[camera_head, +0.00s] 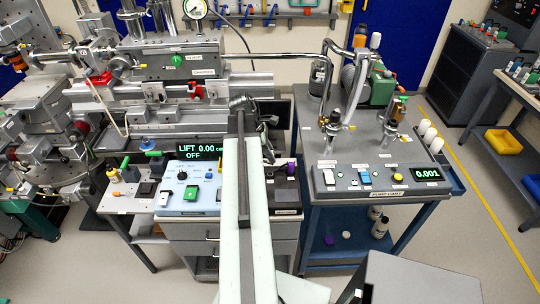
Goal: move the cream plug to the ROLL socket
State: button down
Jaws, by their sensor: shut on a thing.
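My gripper (243,103) is at the far end of my pale arm, in front of the grey rail assembly and above the back of the control bench. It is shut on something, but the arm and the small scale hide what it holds. I cannot make out the cream plug for certain. A cream cable (106,112) hangs in a curve from the stage at the left, apart from my gripper. No ROLL label is readable, so I cannot tell which socket is ROLL.
A control box with a LIFT display (199,150) and knobs stands left of my arm. A dark box (286,187) stands just right of it. The pump cart (394,192) with pipes and a 0.001 display is further right. Open floor lies at the far right.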

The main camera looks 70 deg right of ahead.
jog(key=shift+w+f+b, duration=0.1)
jog(key=shift+f+b, duration=3.15)
jog(key=shift+f, duration=0.1)
jog(key=shift+f+b, duration=0.6)
jog(key=c, duration=1.1)
grip_release()
jog(key=shift+c, duration=0.2)
jog(key=shift+r, duration=0.15)
jog(key=p+v, duration=0.7)
jog(key=shift+r, duration=0.25)
jog(key=shift+w, duration=0.1)
